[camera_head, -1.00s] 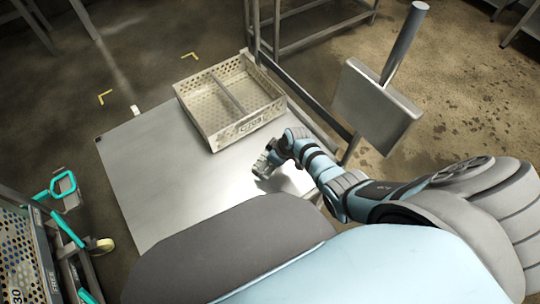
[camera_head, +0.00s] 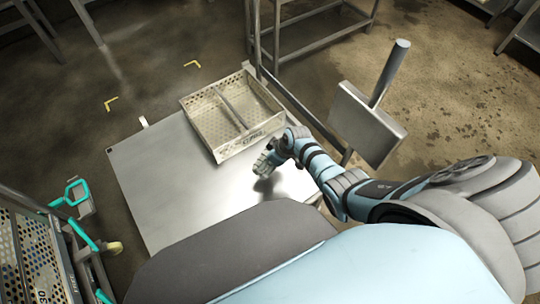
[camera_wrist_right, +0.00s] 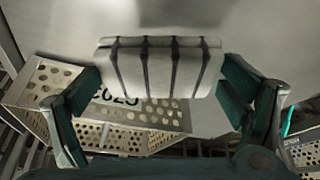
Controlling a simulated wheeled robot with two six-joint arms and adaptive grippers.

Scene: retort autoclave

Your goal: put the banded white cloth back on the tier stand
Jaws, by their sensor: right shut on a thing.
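The banded white cloth (camera_wrist_right: 160,70) is a folded white bundle with several dark stripes, seen large in the right wrist view. My right gripper (camera_wrist_right: 160,88) is shut on it, one teal finger at each side. In the head view my right gripper (camera_head: 265,163) is over the bare metal tabletop, just in front of the perforated tray; the cloth is too small to make out clearly there. My left gripper is not in view. I cannot tell for certain which structure is the tier stand.
The perforated tray (camera_head: 256,140) with a divider is on the metal table (camera_head: 165,190); it also shows in the wrist view (camera_wrist_right: 62,83). A grey panel on a post (camera_head: 365,125) stands right of the table. A trolley with teal handles (camera_head: 75,192) and perforated crates (camera_head: 38,250) is at lower left.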

